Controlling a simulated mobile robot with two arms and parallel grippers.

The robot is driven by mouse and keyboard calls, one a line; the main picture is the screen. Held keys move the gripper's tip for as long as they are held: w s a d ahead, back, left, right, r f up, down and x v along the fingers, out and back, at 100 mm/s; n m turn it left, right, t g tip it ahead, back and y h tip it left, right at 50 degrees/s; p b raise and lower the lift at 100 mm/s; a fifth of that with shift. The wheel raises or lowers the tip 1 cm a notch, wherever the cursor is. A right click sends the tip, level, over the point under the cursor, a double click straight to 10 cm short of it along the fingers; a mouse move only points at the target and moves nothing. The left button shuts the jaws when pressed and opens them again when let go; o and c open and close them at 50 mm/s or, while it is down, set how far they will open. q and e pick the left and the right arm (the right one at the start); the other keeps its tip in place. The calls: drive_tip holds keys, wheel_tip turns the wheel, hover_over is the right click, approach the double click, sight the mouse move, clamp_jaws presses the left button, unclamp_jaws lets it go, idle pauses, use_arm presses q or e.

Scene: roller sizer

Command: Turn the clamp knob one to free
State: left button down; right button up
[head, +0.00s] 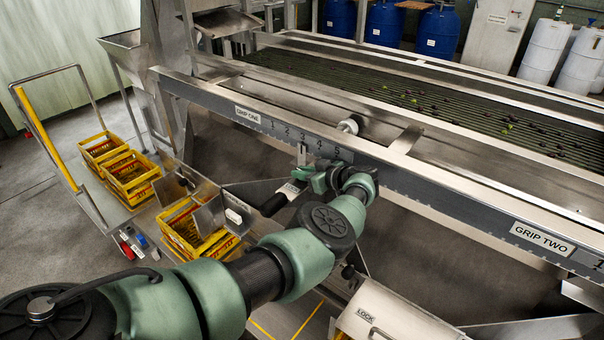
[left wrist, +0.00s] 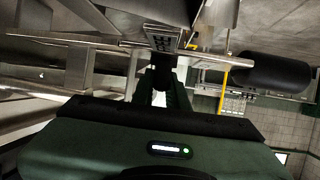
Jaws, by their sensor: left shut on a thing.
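My left gripper (head: 320,181) is at the front rail of the sizer, below the number scale, right of the GRIP ONE label (head: 248,113). In the left wrist view its fingers (left wrist: 163,82) are closed on a small dark piece (left wrist: 161,60) under the rail, which looks like clamp knob one. The fingers and wrist hide most of it in the head view, so how far it is turned cannot be told. My right gripper is in neither view.
A pale round knob (head: 348,126) sits behind the rail. Yellow crates (head: 128,178) stand at left. A LOCK-marked box (head: 385,322) is at front.

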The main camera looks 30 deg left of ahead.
use_arm(q)
drive_tip(key=c, duration=1.4)
unclamp_jaws()
drive_tip(key=shift+r, duration=0.1)
drive_tip(key=shift+d+r+p, duration=0.2)
drive_tip(key=shift+d+p, duration=0.1)
drive_tip(key=shift+p, duration=0.15)
drive_tip(key=p+v, duration=0.3)
drive_tip(key=v, duration=0.4)
drive_tip(key=shift+f+p, duration=0.15)
drive_tip(key=shift+p, duration=0.25)
